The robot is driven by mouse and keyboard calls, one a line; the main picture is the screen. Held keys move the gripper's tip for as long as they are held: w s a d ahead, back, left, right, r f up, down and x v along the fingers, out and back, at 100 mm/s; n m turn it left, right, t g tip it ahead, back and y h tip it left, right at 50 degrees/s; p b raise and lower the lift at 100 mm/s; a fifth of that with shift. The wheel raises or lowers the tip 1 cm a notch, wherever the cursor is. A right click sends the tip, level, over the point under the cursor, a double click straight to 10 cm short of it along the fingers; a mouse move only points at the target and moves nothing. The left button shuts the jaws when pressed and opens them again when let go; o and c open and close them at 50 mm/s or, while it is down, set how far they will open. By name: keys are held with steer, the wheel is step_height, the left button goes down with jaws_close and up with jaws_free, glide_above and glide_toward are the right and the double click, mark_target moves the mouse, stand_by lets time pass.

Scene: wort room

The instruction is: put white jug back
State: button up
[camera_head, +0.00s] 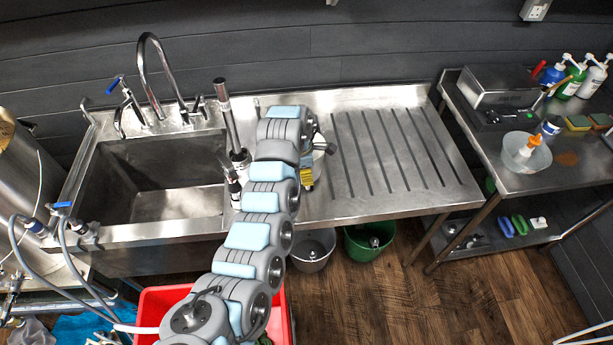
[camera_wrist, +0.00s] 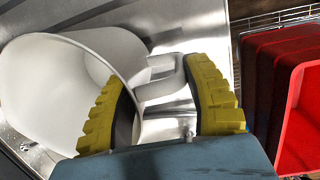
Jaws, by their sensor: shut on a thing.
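The white jug (camera_wrist: 50,100) fills the left of the wrist view, its wide mouth and rim showing. Its white handle (camera_wrist: 166,78) lies between the yellow fingers of my gripper (camera_wrist: 152,85), which is shut on it. In the head view my arm hides most of the jug; a small white part (camera_head: 319,146) shows just right of my wrist. My gripper (camera_head: 306,178) is over the left end of the ridged steel drainboard (camera_head: 350,125), beside the sink. I cannot tell whether the jug rests on the steel or hangs just above it.
The sink basin (camera_head: 150,185) and tall tap (camera_head: 150,70) are left of my gripper. An upright steel rod (camera_head: 229,115) stands close by. A red bin (camera_head: 160,300), a grey bucket (camera_head: 312,250) and a green bucket (camera_head: 370,240) are below. The ridged drainboard is clear.

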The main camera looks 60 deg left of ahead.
steer(key=shift+s+f+p, duration=0.1)
steer(key=shift+f+p, duration=0.2)
steer(key=shift+f, duration=0.95)
steer(key=o, duration=1.2)
steer(key=shift+r, duration=1.25)
step_height(320, 180, up, 9)
steer(key=s, duration=0.1)
steer(key=shift+s+r, duration=0.15)
steer(key=shift+s, duration=0.2)
steer(key=shift+w+d, duration=0.1)
